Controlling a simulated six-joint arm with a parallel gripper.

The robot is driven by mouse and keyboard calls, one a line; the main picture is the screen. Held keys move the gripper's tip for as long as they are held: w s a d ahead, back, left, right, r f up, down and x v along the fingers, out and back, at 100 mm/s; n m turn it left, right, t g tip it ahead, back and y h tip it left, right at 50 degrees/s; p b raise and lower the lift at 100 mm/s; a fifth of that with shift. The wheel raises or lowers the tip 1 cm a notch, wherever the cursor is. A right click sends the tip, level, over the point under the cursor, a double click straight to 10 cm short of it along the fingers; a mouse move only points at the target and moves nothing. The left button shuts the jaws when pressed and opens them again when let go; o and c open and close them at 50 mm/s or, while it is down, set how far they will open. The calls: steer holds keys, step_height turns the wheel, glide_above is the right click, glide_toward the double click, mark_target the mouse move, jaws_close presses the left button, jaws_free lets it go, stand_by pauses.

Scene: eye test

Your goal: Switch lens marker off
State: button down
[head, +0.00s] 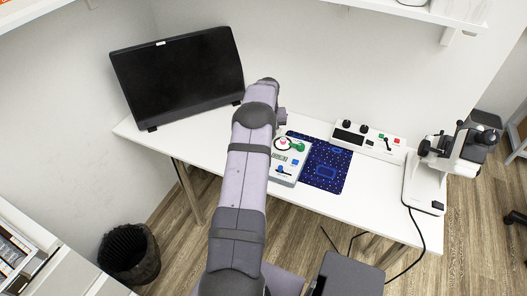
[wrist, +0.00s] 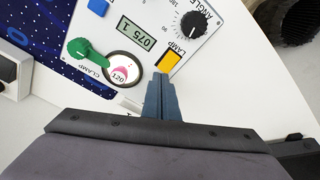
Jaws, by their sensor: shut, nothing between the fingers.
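The lens marker is a white panel (wrist: 149,27), also in the head view (head: 291,174), partly hidden there by my arm. In the wrist view it bears a display (wrist: 136,38), a black ANGLE dial (wrist: 193,24), a green CLAMP lever (wrist: 84,49), a round lens window (wrist: 122,68) and a yellow LAMP switch (wrist: 171,61). The switch's on or off position is unclear. My gripper (wrist: 160,80) is shut and empty, its tips close to the yellow switch; I cannot tell whether they touch it.
A blue patterned mat (head: 337,185) lies right of the lens marker. Behind it stands a white control box (head: 377,148). A microscope (head: 424,183) stands at the table's right end, a black monitor (head: 180,78) at the left. Bare white tabletop (head: 180,138) lies left of my arm.

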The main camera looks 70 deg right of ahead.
steer(key=shift+f+b, duration=0.35)
steer(key=shift+f, duration=0.25)
steer(key=shift+r, duration=0.1)
step_height(320, 180, up, 7)
steer(key=p, duration=0.4)
stand_by(0.7)
stand_by(0.4)
